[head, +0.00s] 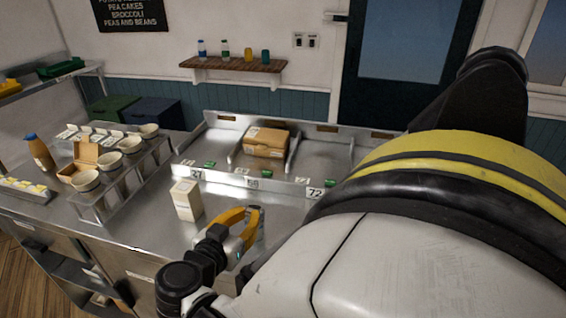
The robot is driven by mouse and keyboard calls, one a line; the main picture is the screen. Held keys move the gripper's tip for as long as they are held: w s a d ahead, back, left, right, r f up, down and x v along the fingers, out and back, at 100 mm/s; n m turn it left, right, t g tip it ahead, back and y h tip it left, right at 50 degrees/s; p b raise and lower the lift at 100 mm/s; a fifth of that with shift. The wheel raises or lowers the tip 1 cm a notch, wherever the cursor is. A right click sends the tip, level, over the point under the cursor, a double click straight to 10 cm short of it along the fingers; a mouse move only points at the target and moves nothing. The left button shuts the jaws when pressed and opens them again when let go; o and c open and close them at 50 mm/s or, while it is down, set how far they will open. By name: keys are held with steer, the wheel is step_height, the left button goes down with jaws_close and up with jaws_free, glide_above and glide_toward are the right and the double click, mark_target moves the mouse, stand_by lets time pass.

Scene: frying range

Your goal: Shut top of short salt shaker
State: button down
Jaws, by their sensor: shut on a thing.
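My gripper (250,219), with orange fingers, is low over the steel counter (150,235) at the centre of the head view. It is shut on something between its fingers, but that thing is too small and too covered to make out. A pale cream box-like container (187,200) stands upright on the counter just left of the gripper, apart from it. I cannot tell whether this is the short salt shaker. No shaker with an open top shows clearly.
Behind the gripper is a steel tray section with number labels and a cardboard box (267,141). At left, several bowls (132,144), an open carton (84,158) and a brown bottle (40,152) stand on the counter. My arm covers the right side.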

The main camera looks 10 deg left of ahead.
steer(key=f+t+b, duration=0.1)
steer(key=b, duration=0.2)
steer(key=f+t+b, duration=0.1)
steer(key=t+b, duration=0.1)
steer(key=b, duration=0.1)
steer(key=shift+s+f+h, duration=0.35)
steer(key=shift+s+h, duration=0.05)
steer(key=t+b, duration=0.2)
steer(key=shift+a+f+b, duration=0.1)
steer(key=shift+f+b, duration=0.2)
steer(key=shift+f, duration=0.1)
steer(key=shift+s+t, duration=0.1)
steer(key=shift+t, duration=0.3)
steer(key=c, duration=1.3)
jaws_free()
steer(key=shift+c, duration=0.2)
steer(key=v, duration=0.7)
steer(key=shift+s+f, duration=0.1)
steer(key=shift+s, duration=0.1)
